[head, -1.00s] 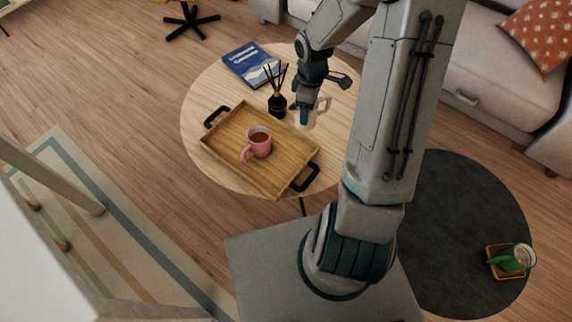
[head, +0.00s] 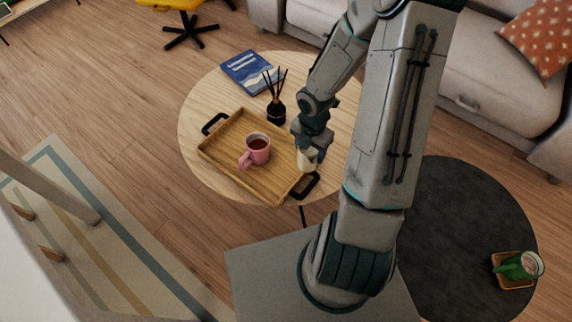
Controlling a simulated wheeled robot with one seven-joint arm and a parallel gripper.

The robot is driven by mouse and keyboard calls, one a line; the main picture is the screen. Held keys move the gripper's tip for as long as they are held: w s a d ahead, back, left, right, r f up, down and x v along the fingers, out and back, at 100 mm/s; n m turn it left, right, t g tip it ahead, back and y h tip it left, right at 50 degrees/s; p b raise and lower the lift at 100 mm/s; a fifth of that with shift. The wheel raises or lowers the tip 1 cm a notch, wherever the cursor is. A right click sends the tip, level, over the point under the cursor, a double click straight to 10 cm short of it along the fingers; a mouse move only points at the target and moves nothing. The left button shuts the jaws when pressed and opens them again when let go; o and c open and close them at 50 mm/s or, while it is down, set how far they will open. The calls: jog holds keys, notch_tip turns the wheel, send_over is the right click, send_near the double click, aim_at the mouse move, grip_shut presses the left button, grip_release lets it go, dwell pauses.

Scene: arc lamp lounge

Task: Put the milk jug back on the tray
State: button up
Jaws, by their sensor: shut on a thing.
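A wooden tray (head: 225,165) with black handles lies on the round wooden table (head: 340,115). A pink mug (head: 258,150) with a brown drink stands on the tray near its middle. My gripper (head: 311,150) is shut on the cream milk jug (head: 306,160), which is at the tray's right end, close to the right handle. The fingers hide the upper part of the jug. I cannot tell whether its base touches the tray or is just above it.
A black reed diffuser (head: 276,108) stands behind the tray, left of my gripper. A blue book (head: 252,72) lies at the table's back.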

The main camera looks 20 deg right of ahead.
jog(key=shift+w+a+f+b, duration=0.65)
jog(key=shift+a+f, duration=0.4)
jog(key=shift+f, duration=0.3)
jog(key=shift+w+a+f+b, duration=0.45)
jog(key=shift+a+f+b, duration=0.25)
jog(key=shift+a+f, duration=0.55)
jog(key=shift+w+a+f+b, duration=0.55)
jog(key=shift+a+f+b, duration=0.25)
jog(key=shift+f, duration=0.7)
jog(key=shift+f, duration=0.15)
jog(key=o, duration=1.2)
